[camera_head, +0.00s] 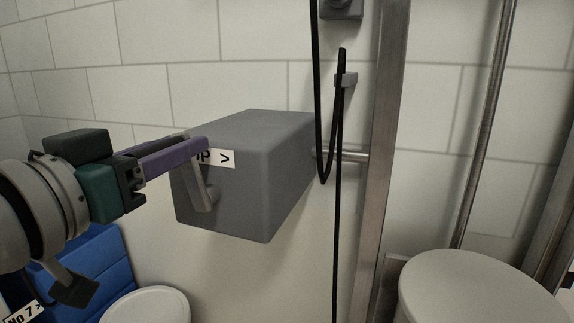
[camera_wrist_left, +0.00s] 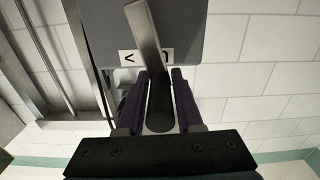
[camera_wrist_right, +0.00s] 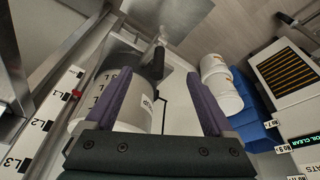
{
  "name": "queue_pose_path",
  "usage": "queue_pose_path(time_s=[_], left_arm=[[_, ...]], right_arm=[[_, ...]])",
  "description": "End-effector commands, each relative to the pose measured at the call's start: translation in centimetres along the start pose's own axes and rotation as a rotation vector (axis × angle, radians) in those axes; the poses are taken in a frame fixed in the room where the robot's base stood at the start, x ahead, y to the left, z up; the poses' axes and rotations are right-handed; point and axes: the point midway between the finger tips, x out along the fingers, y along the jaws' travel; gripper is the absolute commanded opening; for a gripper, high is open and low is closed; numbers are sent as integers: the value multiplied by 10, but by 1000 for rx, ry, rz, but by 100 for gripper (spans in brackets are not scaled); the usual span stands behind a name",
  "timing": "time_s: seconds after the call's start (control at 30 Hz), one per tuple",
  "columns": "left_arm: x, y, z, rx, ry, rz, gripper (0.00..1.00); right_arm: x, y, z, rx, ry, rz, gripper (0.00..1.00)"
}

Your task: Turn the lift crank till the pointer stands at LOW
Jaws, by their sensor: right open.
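The grey lift box (camera_head: 245,175) is on the tiled wall, with a label ending in "P >" on its face.
A steel post (camera_head: 384,150) and a hanging black cable (camera_head: 338,200) stand right of the box. A pale round lid (camera_head: 470,285) is at lower right, blue bins (camera_head: 85,265) at lower left. The right wrist view shows a red pointer (camera_wrist_right: 77,93) by L-numbered labels and white tubs (camera_wrist_right: 222,95).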

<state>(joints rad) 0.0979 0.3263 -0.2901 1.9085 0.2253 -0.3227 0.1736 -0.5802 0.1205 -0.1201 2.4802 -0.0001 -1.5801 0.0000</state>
Motion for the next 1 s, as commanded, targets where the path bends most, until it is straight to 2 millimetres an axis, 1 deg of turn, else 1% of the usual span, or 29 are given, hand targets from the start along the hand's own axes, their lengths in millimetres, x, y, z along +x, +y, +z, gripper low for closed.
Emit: queue_pose_path(time_s=[0.03,0.2,0.3,0.47,0.6,0.7,0.8,1.0], left_arm=[[0,0,0,0,0,0,28],[0,0,0,0,0,0,9],[0,0,0,0,0,0,0],[0,-4,4,3,-2,0,0],[0,-22,14,7,-6,-4,0],[0,-31,19,7,-10,-5,5],[-1,-34,20,6,-12,-5,6],[-1,-32,21,4,-15,-3,6]], right_arm=[[0,0,0,0,0,0,88],[0,0,0,0,0,0,88],[0,0,0,0,0,0,88],[3,0,1,0,0,0,88],[11,0,4,0,0,0,88],[14,-1,4,0,0,0,88],[14,-1,5,0,0,0,88],[14,-1,4,0,0,0,88]])
